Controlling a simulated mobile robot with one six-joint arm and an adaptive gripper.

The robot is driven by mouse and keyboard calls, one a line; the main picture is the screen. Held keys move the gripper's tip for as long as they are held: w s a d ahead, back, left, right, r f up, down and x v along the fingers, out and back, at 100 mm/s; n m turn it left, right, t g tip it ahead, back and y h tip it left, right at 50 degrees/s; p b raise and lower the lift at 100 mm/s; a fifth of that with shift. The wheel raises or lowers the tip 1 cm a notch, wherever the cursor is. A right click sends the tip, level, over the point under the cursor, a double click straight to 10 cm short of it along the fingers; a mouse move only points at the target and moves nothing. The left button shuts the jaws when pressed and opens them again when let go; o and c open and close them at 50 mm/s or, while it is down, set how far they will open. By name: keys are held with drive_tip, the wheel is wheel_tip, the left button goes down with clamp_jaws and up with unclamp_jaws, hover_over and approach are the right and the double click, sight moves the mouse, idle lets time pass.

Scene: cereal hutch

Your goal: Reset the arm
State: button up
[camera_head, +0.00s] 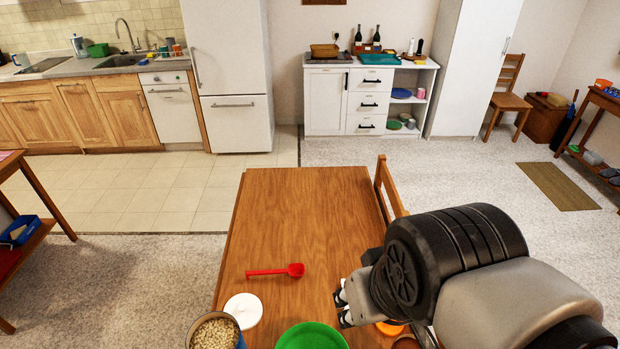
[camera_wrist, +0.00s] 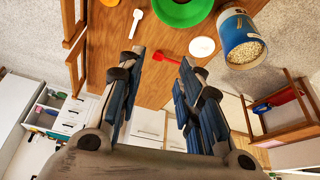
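My gripper (camera_head: 345,303) is above the right part of the wooden table (camera_head: 300,215) in the head view. In the wrist view my gripper (camera_wrist: 162,58) has its two fingers spread apart, with nothing held between them. A red scoop (camera_head: 275,271) lies on the table to the left of the gripper in the head view. It also shows between the fingertips in the wrist view (camera_wrist: 168,58), apart from them. The rest of my arm fills the lower right of the head view.
Near the table's front stand a cereal-filled canister (camera_head: 214,333), a round white lid (camera_head: 244,310), a green bowl (camera_head: 311,338) and an orange item (camera_head: 389,328). A white spoon (camera_wrist: 136,20) shows in the wrist view. A chair (camera_head: 390,187) stands at the table's right. The table's far half is clear.

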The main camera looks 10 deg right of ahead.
drive_tip(key=shift+s+f, duration=0.1)
drive_tip(key=shift+s, duration=0.45)
drive_tip(key=shift+f+b, duration=0.95)
